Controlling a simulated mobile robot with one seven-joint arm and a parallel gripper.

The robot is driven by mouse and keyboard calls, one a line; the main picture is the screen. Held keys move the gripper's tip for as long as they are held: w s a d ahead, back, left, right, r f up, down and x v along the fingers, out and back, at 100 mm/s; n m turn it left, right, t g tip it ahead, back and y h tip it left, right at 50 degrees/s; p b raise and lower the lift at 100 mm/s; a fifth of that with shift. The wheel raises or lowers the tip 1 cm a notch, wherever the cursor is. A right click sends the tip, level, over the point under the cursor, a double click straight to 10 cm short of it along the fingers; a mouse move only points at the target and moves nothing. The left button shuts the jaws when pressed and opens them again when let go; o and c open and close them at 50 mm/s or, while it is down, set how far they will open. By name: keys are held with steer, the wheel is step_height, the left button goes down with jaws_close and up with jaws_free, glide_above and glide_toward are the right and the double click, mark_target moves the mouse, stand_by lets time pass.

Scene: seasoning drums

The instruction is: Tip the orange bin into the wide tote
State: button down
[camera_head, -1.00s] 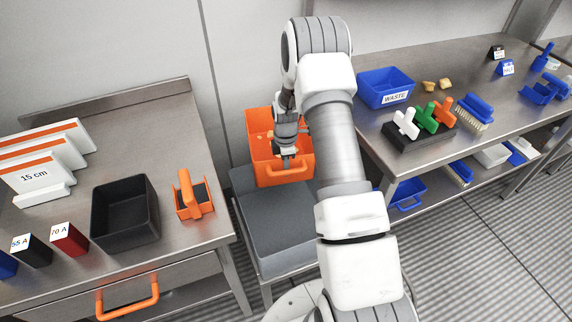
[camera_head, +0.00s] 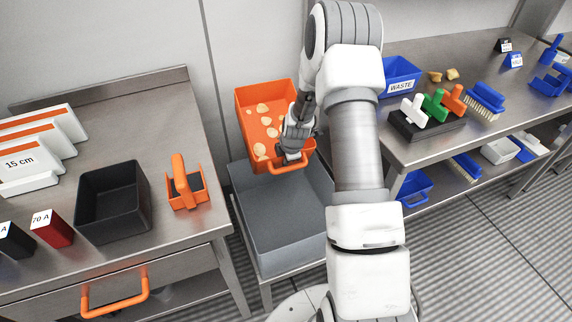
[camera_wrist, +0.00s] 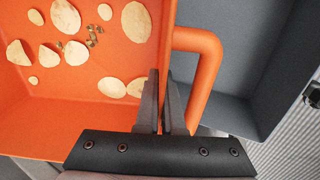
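The orange bin (camera_head: 243,106) is at the far end of the wide grey tote (camera_head: 285,232), its inside facing the head camera. Several pale chips lie in it, and the wrist view shows small greenish bits among them. My gripper (camera_head: 291,157) is at the bin's near wall beside the orange handle. In the wrist view, the fingers (camera_wrist: 166,105) straddle the bin's wall rim and look closed on it, with the handle (camera_wrist: 205,75) just beside them. The tote's visible floor looks empty. My arm hides the tote's right side.
A steel table on the left holds a black bin (camera_head: 113,200) and an orange scoop-like tool (camera_head: 184,185). The right bench holds a blue WASTE bin (camera_head: 401,77) and a brush rack (camera_head: 428,125). A wall stands behind the bin.

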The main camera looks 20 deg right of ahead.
steer(key=shift+w+f+t+b, duration=0.35)
steer(key=shift+f+t+b, duration=0.6)
steer(key=shift+b, duration=1.35)
steer(key=shift+w+f+t+b, duration=0.5)
steer(key=shift+t+b, duration=0.75)
steer(key=shift+b, duration=1)
steer(key=shift+w+f+t+b, duration=0.2)
steer(key=shift+f+t+b, duration=0.8)
steer(key=shift+b, duration=1.3)
steer(key=b, duration=0.2)
steer(key=t+b, duration=0.1)
steer(key=b, duration=0.1)
steer(key=shift+w+f, duration=0.1)
steer(key=shift+f, duration=0.15)
steer(key=f+t+b, duration=0.1)
steer(key=b, duration=0.1)
steer(key=shift+w+t+b, duration=0.1)
steer(key=shift+t+b, duration=0.2)
steer(key=shift+b, duration=0.1)
steer(key=shift+t+p, duration=0.3)
steer(key=shift+p, duration=0.1)
steer(key=shift+w+f+t+h, duration=0.2)
steer(key=shift+f+t, duration=0.65)
steer(key=shift+t, duration=0.2)
steer(key=shift+w+f+t+h, duration=0.15)
steer(key=shift+f+t+h, duration=0.05)
steer(key=shift+f+t, duration=0.75)
steer(key=shift+r, duration=0.15)
